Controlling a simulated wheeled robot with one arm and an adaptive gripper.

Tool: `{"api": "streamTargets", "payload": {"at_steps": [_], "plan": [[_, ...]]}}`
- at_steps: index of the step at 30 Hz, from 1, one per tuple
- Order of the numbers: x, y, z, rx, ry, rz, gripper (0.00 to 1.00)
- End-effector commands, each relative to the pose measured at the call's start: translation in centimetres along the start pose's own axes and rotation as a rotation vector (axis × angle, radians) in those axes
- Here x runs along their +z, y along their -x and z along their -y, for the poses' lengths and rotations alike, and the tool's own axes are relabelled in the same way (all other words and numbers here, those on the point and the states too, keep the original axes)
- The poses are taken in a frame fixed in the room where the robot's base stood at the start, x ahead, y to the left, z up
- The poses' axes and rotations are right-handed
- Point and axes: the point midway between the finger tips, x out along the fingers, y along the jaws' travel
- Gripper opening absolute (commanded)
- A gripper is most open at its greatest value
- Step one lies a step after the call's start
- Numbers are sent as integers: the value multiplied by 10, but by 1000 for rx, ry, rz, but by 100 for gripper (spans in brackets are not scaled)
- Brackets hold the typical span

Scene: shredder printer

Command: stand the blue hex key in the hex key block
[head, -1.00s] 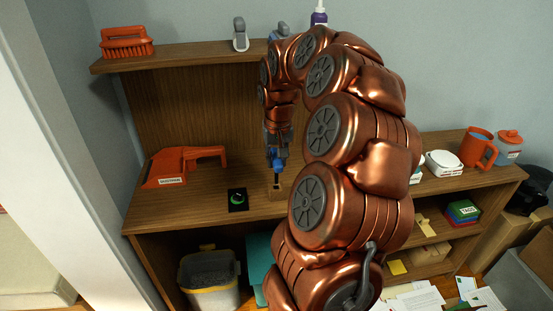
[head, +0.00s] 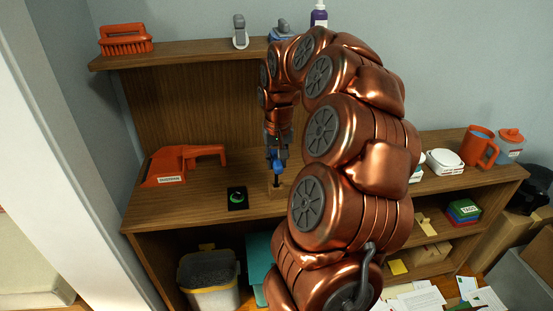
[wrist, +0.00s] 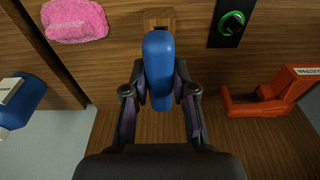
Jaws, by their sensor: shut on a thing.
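The blue hex key (wrist: 158,70) is held in my gripper (wrist: 160,92), its thick blue handle between the two fingers in the wrist view. In the head view the blue handle (head: 277,166) is below my gripper (head: 277,155), with a short dark shaft pointing down. The small wooden hex key block (head: 275,189) is on the shelf top directly below it; part of it also shows behind the handle in the wrist view (wrist: 158,18). The shaft's tip meets the block in the picture, but I cannot tell whether it is in a hole.
A black plate with a green ring (head: 237,198) lies left of the block. An orange tool (head: 180,164) stands farther left. A pink sponge-like thing (wrist: 75,20) shows in the wrist view. A white dish (head: 444,162) and an orange mug (head: 480,147) are on the right.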

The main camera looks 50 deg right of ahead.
Motion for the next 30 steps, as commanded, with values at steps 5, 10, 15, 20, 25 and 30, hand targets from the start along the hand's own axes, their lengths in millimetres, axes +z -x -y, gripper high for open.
{"api": "streamTargets", "payload": {"at_steps": [5, 10, 15, 20, 25, 30], "plan": [[1, -5, 0, 0, 0, 0, 0], [2, -9, 0, 0, 0, 0, 0], [2, -13, 0, 0, 0, 1, 0], [3, -17, 0, 0, 0, 1, 0], [3, -21, 0, 0, 0, 0, 0], [4, -25, 0, 0, 0, 0, 0]]}}
